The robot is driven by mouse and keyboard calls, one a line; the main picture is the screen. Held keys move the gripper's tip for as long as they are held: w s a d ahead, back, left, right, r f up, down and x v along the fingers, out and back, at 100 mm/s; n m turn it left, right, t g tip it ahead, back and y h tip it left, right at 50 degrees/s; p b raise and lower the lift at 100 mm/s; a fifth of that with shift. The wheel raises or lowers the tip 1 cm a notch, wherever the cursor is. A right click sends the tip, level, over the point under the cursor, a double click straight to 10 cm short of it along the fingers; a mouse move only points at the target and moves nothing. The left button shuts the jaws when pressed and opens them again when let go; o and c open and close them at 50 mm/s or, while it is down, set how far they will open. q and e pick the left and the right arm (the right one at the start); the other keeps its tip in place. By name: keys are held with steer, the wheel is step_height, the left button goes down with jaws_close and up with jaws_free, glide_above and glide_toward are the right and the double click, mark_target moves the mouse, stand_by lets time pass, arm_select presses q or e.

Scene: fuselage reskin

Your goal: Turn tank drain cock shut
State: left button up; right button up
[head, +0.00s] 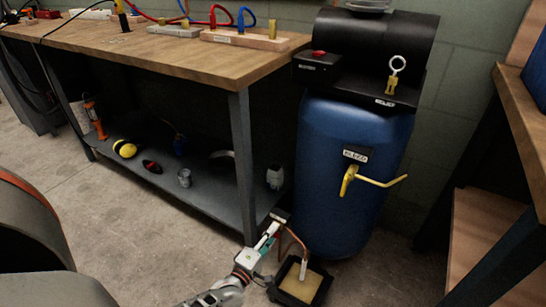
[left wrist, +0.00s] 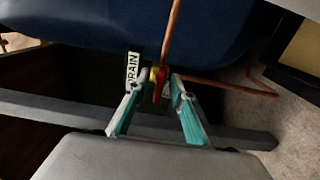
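The blue tank (head: 330,145) stands upright at the right of the bench. Low on it, the drain cock (left wrist: 160,84), with a red handle and brass-coloured body, shows in the left wrist view beside a "DRAIN" label (left wrist: 133,67). My left gripper (head: 272,234) reaches low to the tank's left side. In the left wrist view its two fingers (left wrist: 157,88) are apart, one on each side of the red handle. I see narrow gaps, and firm contact cannot be made out. In the head view the gripper hides the cock. My right gripper is not in view.
A copper tube (head: 297,238) runs down near the gripper to a black tray (head: 299,284) on the floor. A yellow lever valve (head: 370,179) sticks out of the tank's front. The workbench leg (head: 243,165) and lower shelf (head: 190,190) are close on the left.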

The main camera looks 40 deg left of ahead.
arm_select(q)
jaws_close()
steer(key=shift+m, duration=0.4)
steer(key=m, duration=0.3)
steer(key=shift+m, duration=0.3)
steer(key=m, duration=0.3)
steer(key=shift+m, duration=0.3)
steer(key=m, duration=0.5)
steer(key=shift+m+b, duration=0.45)
steer(key=shift+m, duration=2.05)
